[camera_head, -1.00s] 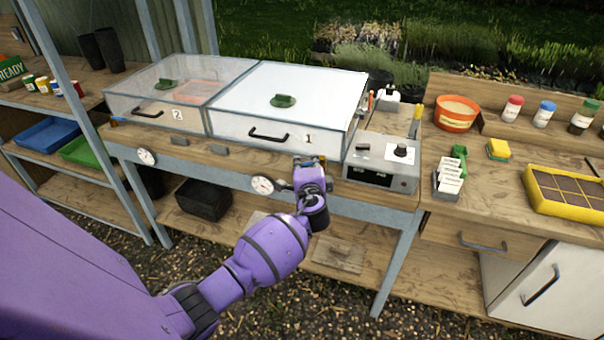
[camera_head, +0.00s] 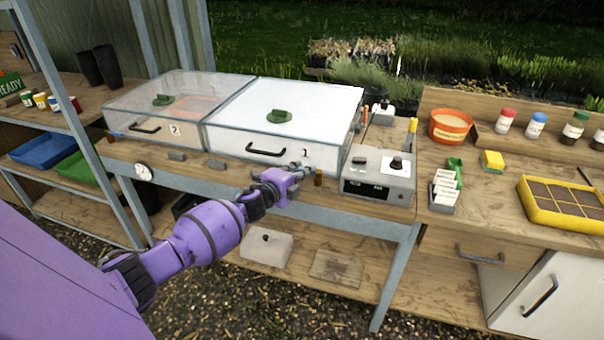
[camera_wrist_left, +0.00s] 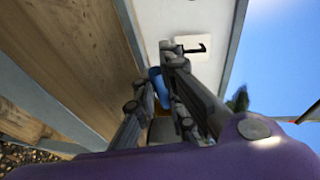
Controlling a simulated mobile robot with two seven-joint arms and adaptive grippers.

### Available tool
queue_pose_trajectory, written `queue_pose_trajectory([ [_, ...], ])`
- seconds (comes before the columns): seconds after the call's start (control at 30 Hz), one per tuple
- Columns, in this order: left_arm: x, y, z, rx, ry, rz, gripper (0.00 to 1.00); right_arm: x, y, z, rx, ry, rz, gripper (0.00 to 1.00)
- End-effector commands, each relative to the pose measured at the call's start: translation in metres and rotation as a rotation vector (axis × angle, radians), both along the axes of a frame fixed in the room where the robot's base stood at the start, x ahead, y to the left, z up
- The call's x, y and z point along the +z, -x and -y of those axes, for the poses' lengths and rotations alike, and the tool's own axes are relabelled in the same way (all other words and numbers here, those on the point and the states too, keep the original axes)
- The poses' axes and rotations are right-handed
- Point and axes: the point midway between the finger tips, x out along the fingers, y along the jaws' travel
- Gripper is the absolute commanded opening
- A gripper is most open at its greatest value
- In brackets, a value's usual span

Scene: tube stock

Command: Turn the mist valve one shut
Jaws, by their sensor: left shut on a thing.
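The blue handle (camera_wrist_left: 157,86) of what looks like mist valve one shows between the fingers in the left wrist view. My left gripper (camera_head: 303,170) is shut on it at the bench's front edge, below the box marked 1 (camera_head: 232,137). A small brown-brass piece (camera_head: 319,178), perhaps the valve's body, stands just right of the fingers. In the head view the fingers mostly hide the handle, so I cannot tell its exact angle. My right gripper is not in view.
The box marked 2 (camera_head: 130,102) stands to the left with its clear lid down. A grey control unit (camera_head: 378,188) sits close right of my gripper. A round dial (camera_head: 143,172) is on the front rail. A seed tray (camera_head: 570,212) lies far right.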

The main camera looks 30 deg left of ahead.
Motion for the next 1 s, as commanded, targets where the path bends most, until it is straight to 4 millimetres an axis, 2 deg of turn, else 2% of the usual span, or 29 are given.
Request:
queue_pose_trajectory([
  [0.5, -0.0043, 0.0005, 0.0009, -0.021, -0.006, -0.005, 0.0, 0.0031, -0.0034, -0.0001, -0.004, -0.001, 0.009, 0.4],
  [0.53, -0.0043, 0.0006, 0.0009, -0.021, -0.005, -0.005, 0.14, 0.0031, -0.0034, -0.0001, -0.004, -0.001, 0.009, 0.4],
  [0.67, -0.0036, 0.0003, 0.0007, -0.019, -0.004, -0.004, 0.29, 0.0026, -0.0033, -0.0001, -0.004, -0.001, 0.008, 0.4],
  [1.0, -0.001, 0.0014, -0.0001, -0.019, -0.002, -0.002, 0.29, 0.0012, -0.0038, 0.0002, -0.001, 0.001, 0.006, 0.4],
])
